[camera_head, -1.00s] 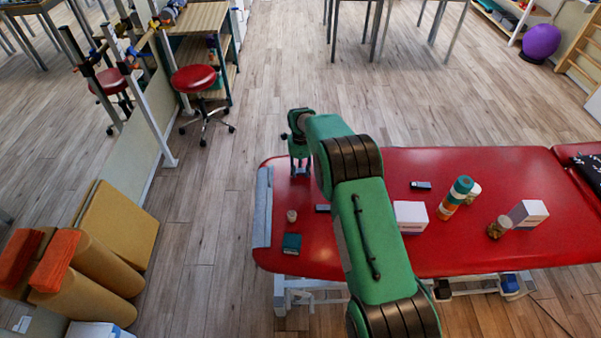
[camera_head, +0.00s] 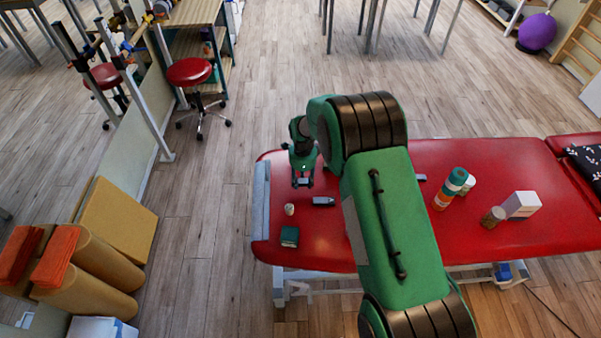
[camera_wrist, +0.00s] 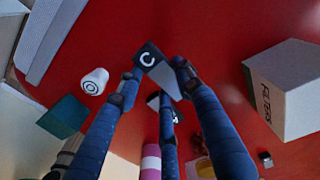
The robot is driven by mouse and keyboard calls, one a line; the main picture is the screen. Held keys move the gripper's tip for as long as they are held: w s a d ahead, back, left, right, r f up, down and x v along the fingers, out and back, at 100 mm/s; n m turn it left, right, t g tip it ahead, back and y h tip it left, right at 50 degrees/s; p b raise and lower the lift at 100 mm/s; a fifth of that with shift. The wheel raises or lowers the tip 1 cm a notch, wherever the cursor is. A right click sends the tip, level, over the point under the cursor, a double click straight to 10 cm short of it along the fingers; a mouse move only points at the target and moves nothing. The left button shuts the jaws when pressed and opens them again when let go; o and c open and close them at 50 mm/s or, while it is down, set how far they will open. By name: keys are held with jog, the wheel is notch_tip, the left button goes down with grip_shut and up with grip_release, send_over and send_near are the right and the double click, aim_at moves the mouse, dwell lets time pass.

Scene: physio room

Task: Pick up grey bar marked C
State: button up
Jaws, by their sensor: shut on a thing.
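The grey bar marked C (camera_wrist: 150,57) is between the fingertips of my gripper (camera_wrist: 158,74) in the wrist view. Its dark end with a white C faces the camera. My gripper is shut on it, above the red table. In the head view my gripper (camera_head: 302,181) is over the table's left end, and the bar is too small to make out there. A second dark and grey bar (camera_wrist: 155,102), its mark partly hidden, shows between my fingers. In the head view a grey bar (camera_head: 323,201) lies on the table, just right of and nearer than my gripper.
The red table (camera_head: 330,235) also bears a small white cup (camera_head: 289,209), a teal box (camera_head: 289,236), a striped cylinder (camera_head: 450,188), a brown jar (camera_head: 493,217) and a white box (camera_head: 521,205). A box lettered FILTERS (camera_wrist: 285,88) stands right in the wrist view. My arm covers the table's middle.

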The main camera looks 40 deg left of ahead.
jog(key=shift+s+d+r, duration=0.1)
jog(key=shift+s+d, duration=0.6)
jog(key=shift+d, duration=0.2)
jog(key=shift+s+d+r, duration=0.1)
jog(key=shift+s+d, duration=0.55)
jog(key=shift+d, duration=0.25)
